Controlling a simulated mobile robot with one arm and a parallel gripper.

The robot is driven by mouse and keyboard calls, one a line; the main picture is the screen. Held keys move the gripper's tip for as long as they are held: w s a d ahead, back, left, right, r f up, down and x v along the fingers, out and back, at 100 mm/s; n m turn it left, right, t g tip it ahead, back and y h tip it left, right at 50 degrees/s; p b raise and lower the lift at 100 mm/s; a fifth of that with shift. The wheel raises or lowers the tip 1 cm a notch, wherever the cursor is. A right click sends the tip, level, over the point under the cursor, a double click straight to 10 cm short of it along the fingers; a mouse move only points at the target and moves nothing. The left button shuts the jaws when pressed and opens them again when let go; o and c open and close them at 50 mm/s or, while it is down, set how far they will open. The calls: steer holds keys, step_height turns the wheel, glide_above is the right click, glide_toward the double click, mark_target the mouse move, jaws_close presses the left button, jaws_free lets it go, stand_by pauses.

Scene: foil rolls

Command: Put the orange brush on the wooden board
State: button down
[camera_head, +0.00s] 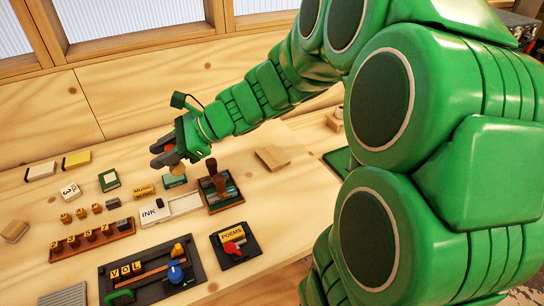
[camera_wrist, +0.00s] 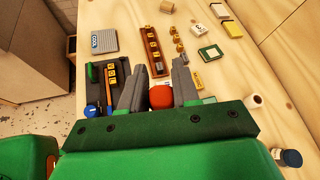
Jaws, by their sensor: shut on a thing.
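My gripper (camera_head: 164,151) is above the far part of the workbench, with its fingers closed around the orange brush (camera_head: 171,149). The brush shows as a rounded orange end between the two fingers in the wrist view (camera_wrist: 161,97); a pale tan part seems to hang below the gripper in the head view. The fingers hide much of it. A small flat wooden board (camera_head: 272,158) lies on the bench to the right of my gripper, apart from it. I cannot make out the board in the wrist view.
Dark-handled stamps in a tray (camera_head: 222,190) stand between gripper and board, nearer the front. A white INK box (camera_head: 170,208), a green pad (camera_head: 175,181) and a letter rack (camera_head: 92,240) lie below and left. Bare bench surrounds the board.

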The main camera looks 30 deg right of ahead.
steer(key=w+d+m+t+h, duration=0.1)
steer(key=d+m+t+h, duration=0.4)
steer(key=d, duration=0.9)
steer(key=w+d+m+t+h, duration=0.25)
steer(key=d+m, duration=0.45)
steer(key=d, duration=0.8)
glide_above(268, 154)
steer(key=shift+t+y, duration=0.25)
steer(key=shift+d+f, duration=0.1)
steer(key=shift+f, duration=9.05)
steer(key=shift+f, duration=0.1)
steer(key=c, duration=0.8)
jaws_free()
